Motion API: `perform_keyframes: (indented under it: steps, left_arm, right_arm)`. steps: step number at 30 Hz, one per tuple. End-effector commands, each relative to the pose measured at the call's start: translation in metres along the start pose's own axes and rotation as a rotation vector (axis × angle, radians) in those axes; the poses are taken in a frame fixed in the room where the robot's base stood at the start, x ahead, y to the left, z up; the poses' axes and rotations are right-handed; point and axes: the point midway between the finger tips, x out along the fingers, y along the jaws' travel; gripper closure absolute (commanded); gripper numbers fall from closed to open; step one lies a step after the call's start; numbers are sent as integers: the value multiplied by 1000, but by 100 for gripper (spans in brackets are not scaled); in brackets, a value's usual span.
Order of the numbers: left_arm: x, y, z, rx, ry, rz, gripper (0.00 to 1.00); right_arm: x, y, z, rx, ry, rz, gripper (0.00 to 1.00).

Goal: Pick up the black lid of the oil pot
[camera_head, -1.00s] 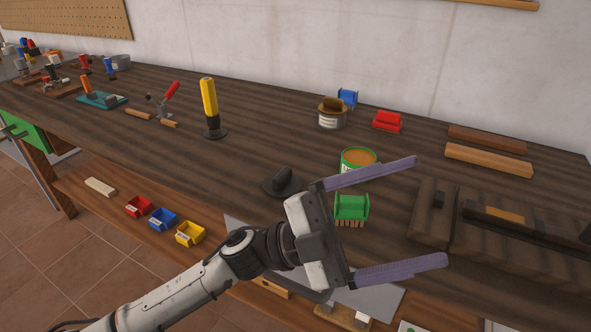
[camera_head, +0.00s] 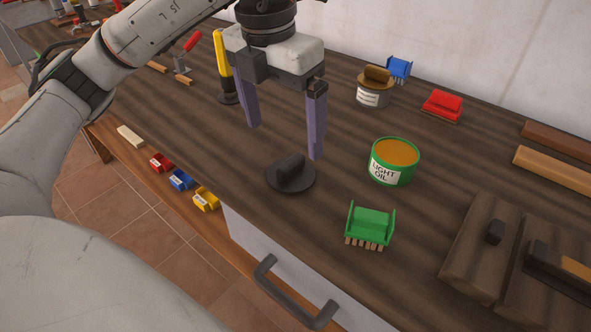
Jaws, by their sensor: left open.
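The black lid (camera_head: 289,175) lies flat on the dark wooden workbench, with its bar-shaped handle on top. The oil pot (camera_head: 393,162) is a green can labelled "LIGHT OIL", open at the top with orange-brown oil inside, to the right of the lid. My left gripper (camera_head: 284,142) points down with its two purple fingers spread, empty. Its fingertips appear above and just behind the lid, one to the left of the handle and one to the right. My right gripper is not in view.
A green brush (camera_head: 370,225) stands right of the lid, near the bench's front. A brown-lidded can (camera_head: 375,88), red brush (camera_head: 443,105) and blue brush (camera_head: 398,68) stand behind. A wooden toolbox (camera_head: 481,248) is at right. A yellow-handled tool (camera_head: 222,55) stands close behind my gripper.

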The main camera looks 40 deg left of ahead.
Motion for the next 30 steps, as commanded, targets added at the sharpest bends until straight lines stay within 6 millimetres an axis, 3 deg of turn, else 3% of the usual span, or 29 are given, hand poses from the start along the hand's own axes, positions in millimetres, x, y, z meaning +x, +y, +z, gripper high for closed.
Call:
perform_keyframes:
  steps: [18,27,30]
  left_arm:
    - [74,-10,-1,3,3,-5,9]
    - [78,-10,0,4,0,-5,9]
    - [78,-10,0,4,1,-6,26]
  right_arm:
    - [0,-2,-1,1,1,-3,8]
    - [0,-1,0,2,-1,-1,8]
    - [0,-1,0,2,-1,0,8]
